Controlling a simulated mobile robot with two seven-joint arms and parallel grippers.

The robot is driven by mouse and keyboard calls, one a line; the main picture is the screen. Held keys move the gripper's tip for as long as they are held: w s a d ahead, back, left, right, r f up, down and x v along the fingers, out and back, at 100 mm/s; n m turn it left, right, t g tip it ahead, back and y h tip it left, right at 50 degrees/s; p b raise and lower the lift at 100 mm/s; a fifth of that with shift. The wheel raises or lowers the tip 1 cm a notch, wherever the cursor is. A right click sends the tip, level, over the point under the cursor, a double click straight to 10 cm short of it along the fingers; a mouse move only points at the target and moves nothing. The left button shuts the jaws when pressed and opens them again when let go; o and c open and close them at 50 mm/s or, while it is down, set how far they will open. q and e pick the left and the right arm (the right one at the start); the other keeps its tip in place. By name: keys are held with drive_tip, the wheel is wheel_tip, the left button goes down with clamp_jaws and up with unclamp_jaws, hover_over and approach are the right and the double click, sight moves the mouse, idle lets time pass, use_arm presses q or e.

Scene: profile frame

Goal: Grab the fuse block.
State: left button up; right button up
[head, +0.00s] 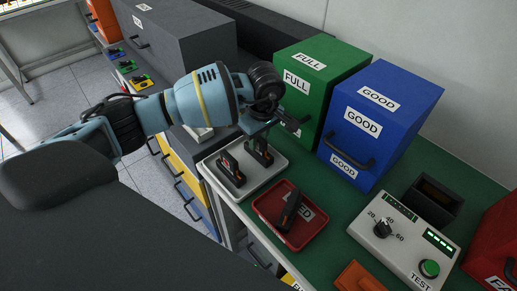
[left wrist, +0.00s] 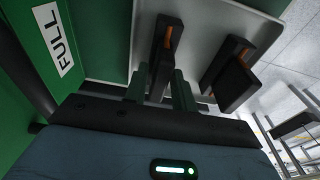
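Two black fuse blocks with orange parts stand on the pale tray: one under my left gripper (head: 258,152), the other nearer the front left (head: 231,172). My left gripper (head: 272,126) points down over the rear block. In the left wrist view, that block (left wrist: 163,50) lies between the two fingers of my left gripper (left wrist: 160,82), close to both. I cannot tell whether they touch it. The other block (left wrist: 230,72) is to the right of the fingers. A third block (head: 290,210) lies in the red tray (head: 305,238). My right gripper is not in view.
The green FULL box (head: 306,75) stands close behind the gripper and also fills the left of the left wrist view (left wrist: 55,45). A blue GOOD box (head: 385,110) stands to its right. A test device (head: 400,235) is at the front right. The pale tray (head: 275,172) is on the green bench.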

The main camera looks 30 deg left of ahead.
use_arm(q)
clamp_jaws()
drive_tip(key=shift+r, duration=0.15)
wheel_tip(320, 180, up, 10)
drive_tip(key=shift+f, duration=0.1)
idle(0.3)
